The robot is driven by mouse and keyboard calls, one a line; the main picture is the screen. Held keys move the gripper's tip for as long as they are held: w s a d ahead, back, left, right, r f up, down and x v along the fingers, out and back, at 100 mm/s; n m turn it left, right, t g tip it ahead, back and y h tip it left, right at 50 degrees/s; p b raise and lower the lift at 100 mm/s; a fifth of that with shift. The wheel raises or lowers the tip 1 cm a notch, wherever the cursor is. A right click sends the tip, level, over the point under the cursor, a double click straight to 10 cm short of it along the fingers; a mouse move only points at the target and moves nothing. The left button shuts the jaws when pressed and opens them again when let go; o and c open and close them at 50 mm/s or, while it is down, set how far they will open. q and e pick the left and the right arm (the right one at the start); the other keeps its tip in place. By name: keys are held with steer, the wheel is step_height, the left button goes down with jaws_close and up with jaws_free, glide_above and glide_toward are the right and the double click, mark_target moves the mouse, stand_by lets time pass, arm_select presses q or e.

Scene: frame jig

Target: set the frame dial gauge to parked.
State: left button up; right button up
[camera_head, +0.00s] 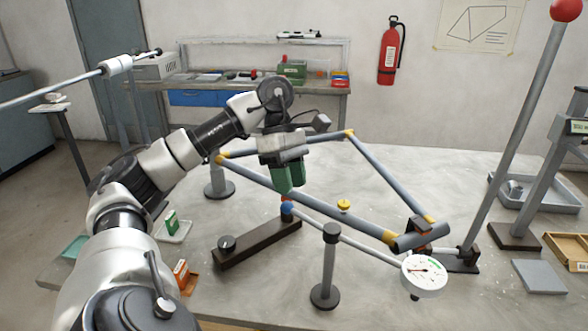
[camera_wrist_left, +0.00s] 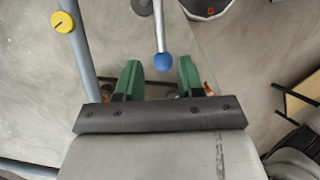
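The white round dial gauge (camera_head: 424,272) hangs at the near right, close to the frame's near corner. A thin grey rod (camera_head: 345,237) runs left from it, past a dark post, to a blue ball (camera_head: 287,208). My left gripper (camera_head: 288,188) points down just above the ball, with its green fingers apart. In the left wrist view the blue ball (camera_wrist_left: 164,62) shows between the lines of the two fingertips (camera_wrist_left: 160,68), with nothing gripped. The fingers partly hide what is around the ball in the head view. My right gripper is not in view.
A grey tube frame (camera_head: 300,200) with yellow joints stands over the table. A dark post (camera_head: 330,265), a dark bar with a knob (camera_head: 255,245) and a tall rod with a red ball (camera_head: 566,10) are nearby.

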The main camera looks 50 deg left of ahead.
arm_select(q)
steer(key=p+v, duration=0.2)
steer(key=v, duration=0.3)
steer(key=shift+a+r, duration=0.1)
steer(key=shift+r, duration=0.15)
steer(key=shift+f, duration=0.1)
